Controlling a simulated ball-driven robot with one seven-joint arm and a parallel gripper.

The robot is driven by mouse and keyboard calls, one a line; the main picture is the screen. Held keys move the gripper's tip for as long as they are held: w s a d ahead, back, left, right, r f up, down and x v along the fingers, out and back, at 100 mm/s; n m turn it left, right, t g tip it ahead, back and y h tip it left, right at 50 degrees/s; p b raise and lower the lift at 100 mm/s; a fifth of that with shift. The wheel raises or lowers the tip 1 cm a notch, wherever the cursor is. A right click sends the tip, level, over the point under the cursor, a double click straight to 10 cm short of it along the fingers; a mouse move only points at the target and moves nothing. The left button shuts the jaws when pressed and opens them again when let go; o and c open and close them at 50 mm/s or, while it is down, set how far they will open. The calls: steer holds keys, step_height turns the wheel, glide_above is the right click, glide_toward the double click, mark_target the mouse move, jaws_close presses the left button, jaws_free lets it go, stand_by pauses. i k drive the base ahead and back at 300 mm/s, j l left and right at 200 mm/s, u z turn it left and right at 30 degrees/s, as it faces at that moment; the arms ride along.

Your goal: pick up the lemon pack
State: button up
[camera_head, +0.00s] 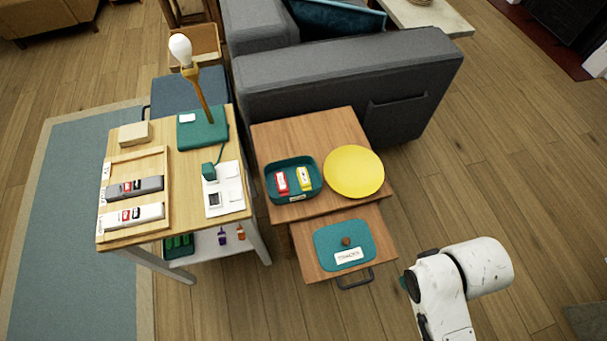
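The likely lemon pack is a small yellow pack with a white label (304,179). It stands in the right half of a teal open box (271,188), beside a red pack (281,183). The box sits on the wooden side table (270,135). Its printing is too small to read. My white arm shows at the lower right, apart from the box and the table. My gripper cannot be made out in this view.
A yellow round plate (354,172) sits right of the box. A teal lid with a brown knob (347,241) lies on the pulled-out drawer (308,266) in front. A work table (130,236) stands left; a grey sofa (340,85) stands behind. Floor at right is clear.

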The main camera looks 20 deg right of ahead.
mark_target(305, 183)
steer(key=i+j, duration=0.2)
steer(key=j, duration=0.15)
steer(key=i+j, duration=0.45)
steer(key=j, duration=0.3)
steer(key=i+j+z, duration=0.1)
steer(key=i+j, duration=0.35)
steer(key=j, duration=0.25)
steer(key=i+j, duration=0.2)
steer(key=j, duration=0.2)
